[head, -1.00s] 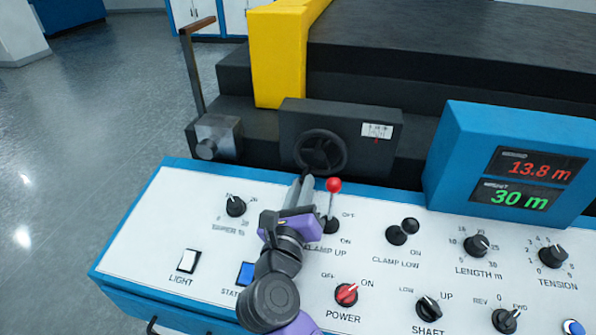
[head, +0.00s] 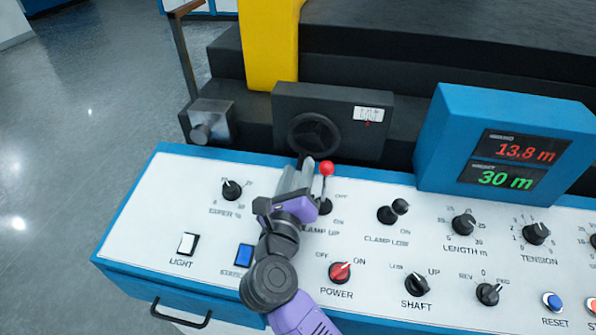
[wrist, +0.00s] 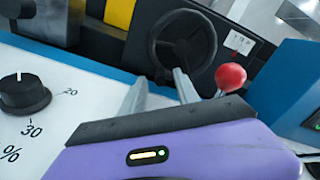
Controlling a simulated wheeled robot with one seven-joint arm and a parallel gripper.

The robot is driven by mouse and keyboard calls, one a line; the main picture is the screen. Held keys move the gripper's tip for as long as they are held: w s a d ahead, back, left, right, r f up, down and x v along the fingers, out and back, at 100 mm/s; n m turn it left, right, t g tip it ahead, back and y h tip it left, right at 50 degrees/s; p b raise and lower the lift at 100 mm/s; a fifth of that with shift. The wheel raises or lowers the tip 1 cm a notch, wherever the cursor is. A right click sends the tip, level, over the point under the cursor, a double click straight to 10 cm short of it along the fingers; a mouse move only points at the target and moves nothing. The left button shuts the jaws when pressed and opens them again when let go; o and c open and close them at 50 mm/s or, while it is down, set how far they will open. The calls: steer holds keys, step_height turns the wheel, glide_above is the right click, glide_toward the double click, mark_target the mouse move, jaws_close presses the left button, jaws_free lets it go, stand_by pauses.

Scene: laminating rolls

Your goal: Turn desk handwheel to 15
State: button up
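The black handwheel (head: 314,135) is mounted on the dark box behind the control panel. It also shows in the wrist view (wrist: 184,42), with spokes. A small white scale with a red pointer (head: 368,115) sits right of the wheel; its numbers are too small to read. My gripper (head: 305,163) is in front of the handwheel, its fingertips close to the wheel's lower rim. In the wrist view the two grey fingers (wrist: 160,88) stand apart with nothing visible between them. Whether a fingertip touches the rim cannot be told.
The red-knobbed clamp lever (head: 327,169) stands immediately right of my fingers. The white panel (head: 140,220) carries several knobs and switches below. A blue display box (head: 440,150) reads 13.8 m and 30 m. A grey crank block (head: 212,122) lies to the left.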

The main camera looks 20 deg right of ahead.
steer(key=b+v, duration=0.1)
steer(key=v, duration=0.6)
steer(key=shift+s+a, duration=0.25)
steer(key=shift+s, duration=0.05)
